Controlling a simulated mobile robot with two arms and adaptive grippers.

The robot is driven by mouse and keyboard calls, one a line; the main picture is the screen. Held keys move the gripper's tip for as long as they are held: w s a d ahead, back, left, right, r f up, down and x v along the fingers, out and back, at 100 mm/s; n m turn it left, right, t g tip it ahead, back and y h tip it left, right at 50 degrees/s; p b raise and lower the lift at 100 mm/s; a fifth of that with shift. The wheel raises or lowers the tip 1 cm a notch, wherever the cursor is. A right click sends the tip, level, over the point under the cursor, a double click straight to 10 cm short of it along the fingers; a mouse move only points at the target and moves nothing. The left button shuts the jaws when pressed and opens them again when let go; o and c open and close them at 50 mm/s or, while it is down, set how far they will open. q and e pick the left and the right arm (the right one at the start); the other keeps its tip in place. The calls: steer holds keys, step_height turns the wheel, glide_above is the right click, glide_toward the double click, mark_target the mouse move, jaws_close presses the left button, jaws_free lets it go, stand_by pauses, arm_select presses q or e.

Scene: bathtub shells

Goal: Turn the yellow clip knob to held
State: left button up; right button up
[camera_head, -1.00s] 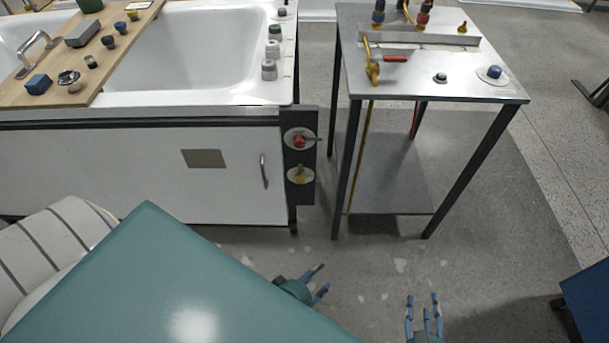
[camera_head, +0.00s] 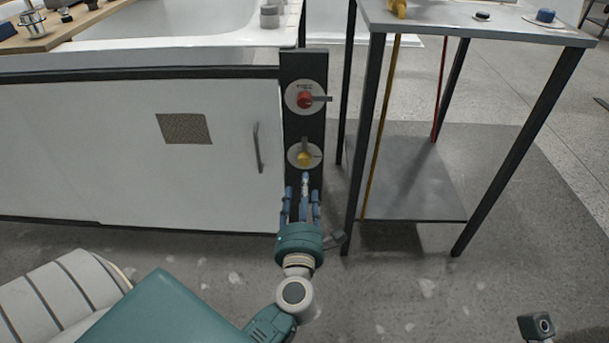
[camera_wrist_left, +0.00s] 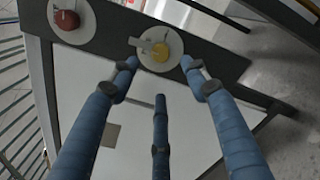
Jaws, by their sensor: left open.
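The yellow clip knob (camera_head: 304,159) sits on a round pale dial low on a black upright panel. Its grey pointer stands upward in the head view. My left gripper (camera_head: 303,190) is open and empty just below the knob in the head view, fingers pointing up at the panel. In the wrist view its blue fingers (camera_wrist_left: 159,64) spread to either side of the dial's lower edge, apparently short of the knob. My right gripper's fingers are out of view.
A red knob (camera_head: 305,99) with a pointer to the right sits above on the black panel (camera_head: 318,130). The white tub front with a grey handle (camera_head: 257,148) is left. A metal table (camera_head: 480,20) with dark legs stands close on the right.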

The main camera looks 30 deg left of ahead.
mark_target(305, 162)
arm_select(q)
steer(key=b+x, duration=0.1)
steer(key=x, duration=0.9)
steer(key=shift+b, duration=0.3)
steer(key=c, duration=1.2)
steer(key=shift+o, duration=0.2)
